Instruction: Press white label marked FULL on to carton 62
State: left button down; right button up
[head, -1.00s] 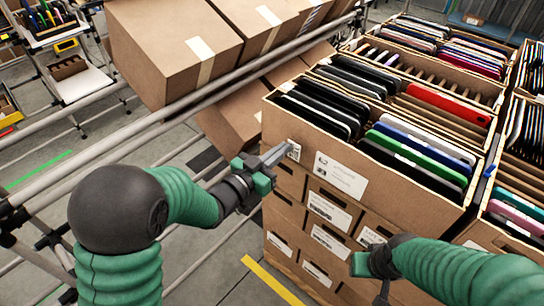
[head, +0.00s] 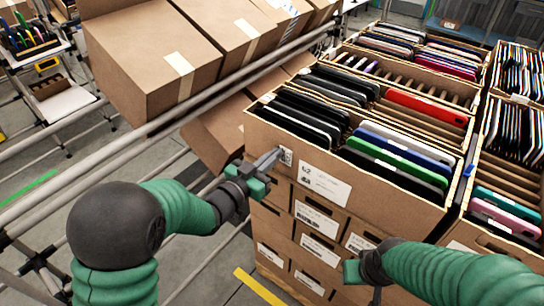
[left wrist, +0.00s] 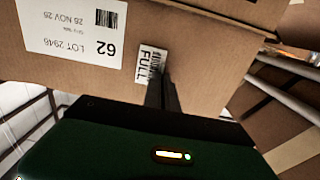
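Carton 62 (head: 400,196) is the open-topped top carton at the front of the stack, filled with upright thin cases. Its front bears a large printed label (head: 324,184), whose 62 reads upside down in the left wrist view (left wrist: 75,35). The small white FULL label (head: 286,156) is at my left gripper's tips, beside the printed label; it also shows in the left wrist view (left wrist: 152,62). My left gripper (head: 272,160) is shut on it. The label looks very close to the carton face; I cannot tell whether it touches. My right gripper (head: 375,288) hangs low at the front, its fingers mostly hidden.
Several labelled cartons (head: 317,218) are stacked below carton 62. A metal rail (head: 150,132) with tilted brown cartons (head: 160,70) runs along the left. More filled cartons stand behind and to the right. A yellow floor stripe (head: 258,287) lies in front of the stack.

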dwell(0.3)
pick_arm(q)
jog(key=c, duration=1.6)
grip_release()
jog(key=shift+a, duration=0.1)
jog(key=v, duration=1.2)
jog(key=shift+b, duration=0.4)
jog(key=shift+f, duration=0.1)
